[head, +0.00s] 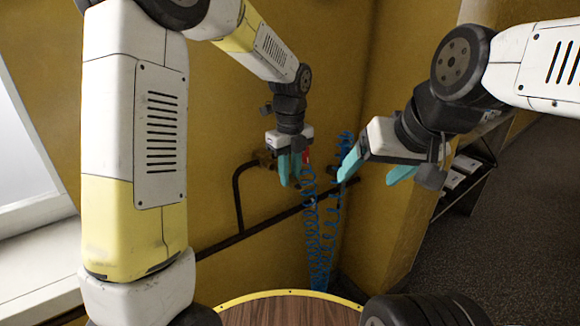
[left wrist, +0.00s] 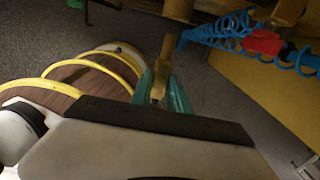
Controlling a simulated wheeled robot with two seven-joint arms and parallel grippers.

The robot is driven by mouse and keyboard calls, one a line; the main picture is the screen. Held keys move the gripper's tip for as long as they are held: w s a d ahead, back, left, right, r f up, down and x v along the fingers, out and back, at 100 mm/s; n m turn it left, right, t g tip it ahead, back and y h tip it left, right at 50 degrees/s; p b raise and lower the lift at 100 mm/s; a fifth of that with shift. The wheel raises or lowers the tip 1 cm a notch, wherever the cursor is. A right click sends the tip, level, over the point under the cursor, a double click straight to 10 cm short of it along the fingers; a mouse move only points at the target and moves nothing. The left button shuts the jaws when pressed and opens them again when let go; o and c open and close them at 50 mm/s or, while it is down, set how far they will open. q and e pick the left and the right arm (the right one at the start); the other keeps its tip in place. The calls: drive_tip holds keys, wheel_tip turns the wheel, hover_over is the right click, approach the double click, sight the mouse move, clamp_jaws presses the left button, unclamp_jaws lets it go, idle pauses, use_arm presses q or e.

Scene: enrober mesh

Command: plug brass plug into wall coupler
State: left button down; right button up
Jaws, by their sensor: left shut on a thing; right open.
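My left gripper (head: 291,178) is in front of the yellow wall, its teal fingers pointing down. In the left wrist view its fingers (left wrist: 162,95) are shut on the brass plug (left wrist: 163,68), whose free end sticks out beyond them. The plug is not distinguishable in the head view. The brass wall coupler (head: 264,158) appears on the wall just left of my left gripper, partly hidden by it, at the end of a dark pipe. I cannot tell how far apart plug and coupler are. My right gripper (head: 374,172) is open and empty, right of the left one.
Blue coiled hose (head: 318,225) hangs below and between the grippers; it also shows in the left wrist view (left wrist: 222,32), beside a red part (left wrist: 262,43). A dark pipe (head: 237,200) runs along the wall. A dark shelf (head: 470,170) stands right, beside open grey floor (head: 520,230).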

use_arm(q)
drive_tip(key=shift+w+a, duration=0.65)
drive_tip(key=shift+w, duration=0.25)
drive_tip(key=shift+w+a, duration=0.65)
drive_tip(key=shift+w, duration=0.25)
idle(1.1)
drive_tip(key=shift+s+d, duration=0.55)
drive_tip(key=shift+s, duration=0.2)
drive_tip(key=shift+s+d, duration=0.55)
drive_tip(key=shift+s, duration=0.15)
drive_tip(key=shift+w+a, duration=0.6)
drive_tip(key=shift+w, duration=0.2)
drive_tip(key=shift+w+a, duration=0.6)
drive_tip(key=shift+w, duration=0.15)
idle(1.1)
drive_tip(key=c, duration=1.2)
unclamp_jaws()
drive_tip(key=shift+o, duration=0.2)
drive_tip(key=shift+r, duration=3.9)
